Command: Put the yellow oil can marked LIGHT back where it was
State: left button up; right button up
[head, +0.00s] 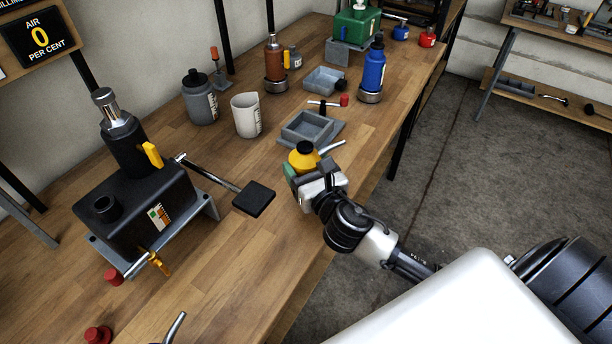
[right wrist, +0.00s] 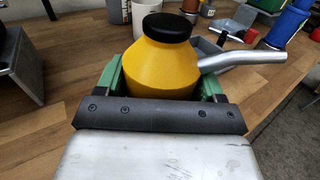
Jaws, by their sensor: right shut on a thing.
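The yellow oil can (head: 303,158) has a black cap and a grey spout that points to the right. In the head view it is near the front edge of the wooden bench (head: 222,283). My right gripper (head: 305,175) is shut on it, and the can is upright between the green-sided fingers. The right wrist view shows the can (right wrist: 167,62) from behind, with its lower part hidden by the gripper. I see no LIGHT marking on it. I cannot tell whether its base touches the bench. My left gripper is not in view.
A grey tray (head: 307,128) stands just behind the can. A black machine with a lever pad (head: 254,198) is to the left. A white beaker (head: 246,115), a grey jug (head: 199,102) and a blue bottle (head: 374,68) stand farther back. The bench's front middle is clear.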

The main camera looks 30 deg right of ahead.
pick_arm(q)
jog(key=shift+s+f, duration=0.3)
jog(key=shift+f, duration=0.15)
pick_arm(e)
jog(key=shift+f, duration=1.5)
pick_arm(q)
jog(key=shift+b, duration=0.3)
pick_arm(e)
jog(key=shift+f, duration=0.2)
jog(key=o, duration=1.3)
jog(key=shift+s, duration=0.1)
jog(key=shift+r, duration=0.25)
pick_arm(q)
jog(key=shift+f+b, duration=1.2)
pick_arm(e)
jog(key=shift+s+a, duration=0.15)
jog(key=shift+s, duration=5.85)
jog(key=shift+f, duration=0.1)
